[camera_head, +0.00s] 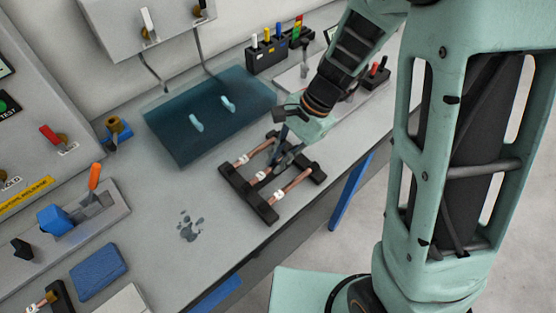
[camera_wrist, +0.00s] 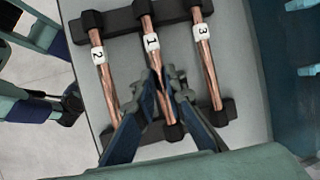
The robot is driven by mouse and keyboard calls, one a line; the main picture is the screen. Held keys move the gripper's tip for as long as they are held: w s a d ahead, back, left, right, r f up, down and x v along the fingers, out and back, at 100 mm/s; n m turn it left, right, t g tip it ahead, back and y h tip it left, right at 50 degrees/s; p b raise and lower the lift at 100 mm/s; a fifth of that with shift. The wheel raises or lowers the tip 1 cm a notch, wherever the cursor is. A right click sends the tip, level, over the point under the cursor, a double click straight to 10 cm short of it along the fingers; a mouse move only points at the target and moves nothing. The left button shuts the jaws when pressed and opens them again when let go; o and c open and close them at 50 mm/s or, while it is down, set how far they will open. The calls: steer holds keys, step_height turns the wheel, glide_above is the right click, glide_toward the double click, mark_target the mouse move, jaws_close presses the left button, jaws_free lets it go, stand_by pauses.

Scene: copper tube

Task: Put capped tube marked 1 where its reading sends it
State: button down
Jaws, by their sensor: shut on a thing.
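In the wrist view three capped copper tubes lie side by side on a black rack (camera_wrist: 111,22). The tube marked 1 (camera_wrist: 148,24) is in the middle, tube 2 (camera_wrist: 105,75) at left and tube 3 (camera_wrist: 208,66) at right. My gripper (camera_wrist: 165,84) is shut on tube 1, past its white label toward the near end. Tube 1 still lies along the rack. In the head view the rack (camera_head: 262,209) stands near the bench's front edge, and my gripper (camera_head: 284,152) reaches down to its middle tube (camera_head: 262,175). Its fingers hide part of that tube.
A dark blue mat (camera_head: 180,145) with two pale blue pieces lies behind the rack. A black holder (camera_head: 266,60) with coloured sticks stands at the back. A fixture with an orange handle (camera_head: 94,177) and a blue pad (camera_head: 98,271) are at left. The bench left of the rack is mostly clear.

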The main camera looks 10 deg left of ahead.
steer(key=shift+f, duration=0.2)
steer(key=c, duration=2)
jaws_free()
steer(key=shift+r, duration=0.15)
